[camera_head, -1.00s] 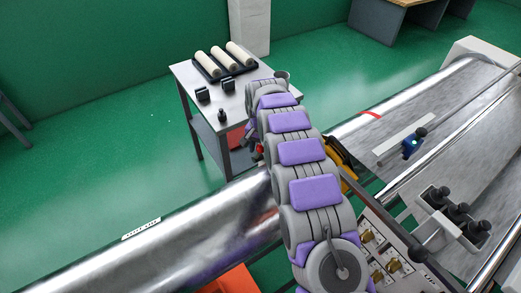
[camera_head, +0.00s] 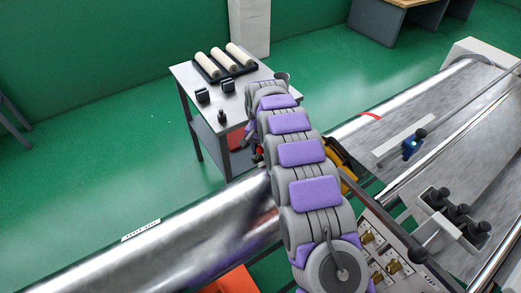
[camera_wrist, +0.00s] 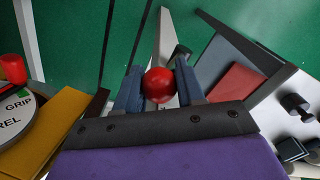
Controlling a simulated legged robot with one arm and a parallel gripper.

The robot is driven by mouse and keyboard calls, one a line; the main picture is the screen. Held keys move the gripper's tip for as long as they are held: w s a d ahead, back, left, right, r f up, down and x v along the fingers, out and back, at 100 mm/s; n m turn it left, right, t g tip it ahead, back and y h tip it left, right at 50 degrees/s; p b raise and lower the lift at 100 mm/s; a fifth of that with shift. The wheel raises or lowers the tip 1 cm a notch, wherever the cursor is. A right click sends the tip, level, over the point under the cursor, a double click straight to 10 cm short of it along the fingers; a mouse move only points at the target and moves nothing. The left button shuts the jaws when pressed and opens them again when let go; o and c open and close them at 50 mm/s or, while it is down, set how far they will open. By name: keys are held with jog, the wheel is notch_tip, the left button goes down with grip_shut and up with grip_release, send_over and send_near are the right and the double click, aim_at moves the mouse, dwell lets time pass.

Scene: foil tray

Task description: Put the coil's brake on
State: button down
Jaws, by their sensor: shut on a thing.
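The coil (camera_head: 90,258) is a long, shiny metal foil roll running from lower left toward upper right in the head view, with a white label on it. In the wrist view my gripper (camera_wrist: 158,80) is shut on a red ball knob (camera_wrist: 158,86), with one blue-grey finger on each side. A pale lever (camera_wrist: 162,38) shows behind the knob; I cannot tell how they join. In the head view my arm hides most of the gripper.
A grey side table (camera_head: 184,85) holds pale rollers in a black tray (camera_head: 214,72) and small black pieces. A switch panel (camera_head: 385,240) is right of my arm. A blue device (camera_head: 411,147) and a block of black knobs (camera_head: 455,212) sit on the machine.

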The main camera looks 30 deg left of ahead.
jog(key=shift+w+p, duration=0.1)
jog(key=shift+p, duration=0.25)
jog(key=shift+w+a+r+h+p, duration=0.25)
jog(key=shift+a+h+p, duration=0.05)
jog(key=shift+p, duration=0.55)
jog(key=shift+a+p, duration=0.1)
jog(key=shift+p, duration=0.45)
jog(key=shift+a+g+p, duration=0.15)
jog(key=shift+g+p, duration=0.15)
jog(key=shift+p, duration=0.1)
jog(key=shift+f+h, duration=0.15)
jog(key=shift+h, duration=0.15)
jog(key=c, duration=0.7)
grip_release()
jog(key=shift+s, duration=0.1)
jog(key=b, duration=0.2)
jog(key=shift+d+f+b, duration=0.1)
jog(key=shift+d+b, duration=0.15)
jog(key=shift+b, duration=0.1)
